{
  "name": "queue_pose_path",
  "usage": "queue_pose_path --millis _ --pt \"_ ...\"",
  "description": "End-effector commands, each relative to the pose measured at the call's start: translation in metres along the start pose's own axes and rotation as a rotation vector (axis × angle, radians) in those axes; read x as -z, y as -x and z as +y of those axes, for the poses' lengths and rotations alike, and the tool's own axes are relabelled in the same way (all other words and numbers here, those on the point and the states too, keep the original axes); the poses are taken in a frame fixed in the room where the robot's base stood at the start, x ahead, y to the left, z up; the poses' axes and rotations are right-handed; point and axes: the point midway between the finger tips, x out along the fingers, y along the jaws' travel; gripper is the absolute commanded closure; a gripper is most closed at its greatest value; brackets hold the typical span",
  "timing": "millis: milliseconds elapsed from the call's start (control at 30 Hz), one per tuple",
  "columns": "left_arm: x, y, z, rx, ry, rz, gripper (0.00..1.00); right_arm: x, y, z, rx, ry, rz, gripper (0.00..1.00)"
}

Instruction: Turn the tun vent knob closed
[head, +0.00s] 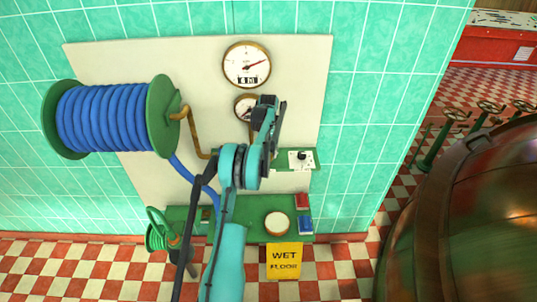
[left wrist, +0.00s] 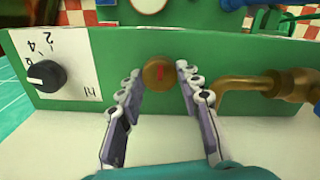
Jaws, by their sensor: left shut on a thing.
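In the left wrist view a round brass knob (left wrist: 158,74) with a red mark sits on the front of a green panel (left wrist: 112,58). The mark stands nearly upright in that picture. The fingers of my left gripper (left wrist: 161,88) are on both sides of the knob and shut on it. In the head view my left gripper (head: 268,122) reaches toward the wall board and hides the brass knob. I cannot tell from the labels shown whether this is the tun vent knob. My right gripper is in neither view.
A black knob (left wrist: 45,76) on a white scale plate is beside the brass knob; a brass pipe (left wrist: 248,86) is on the other side. The head view shows a blue hose reel (head: 105,118), gauge (head: 246,65), green shelf (head: 245,236) and copper vessel (head: 480,220).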

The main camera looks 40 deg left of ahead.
Motion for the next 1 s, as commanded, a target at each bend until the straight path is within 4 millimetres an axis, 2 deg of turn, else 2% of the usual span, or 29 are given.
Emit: queue_pose_path --millis 400,433,500,833,1000 --pt "0.001 0.001 0.000 -0.001 -0.009 0.002 0.94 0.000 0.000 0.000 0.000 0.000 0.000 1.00" --pt "0.001 0.001 0.000 -0.001 -0.009 0.002 0.60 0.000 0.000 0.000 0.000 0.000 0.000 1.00" --pt "0.001 0.001 0.000 -0.001 -0.008 0.002 0.44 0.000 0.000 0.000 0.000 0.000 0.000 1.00" --pt "0.000 0.002 0.000 0.000 -0.007 0.001 0.44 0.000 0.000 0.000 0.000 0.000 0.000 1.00" --pt "0.000 0.023 0.000 0.000 -0.007 0.001 0.44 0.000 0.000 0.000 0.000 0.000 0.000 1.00"
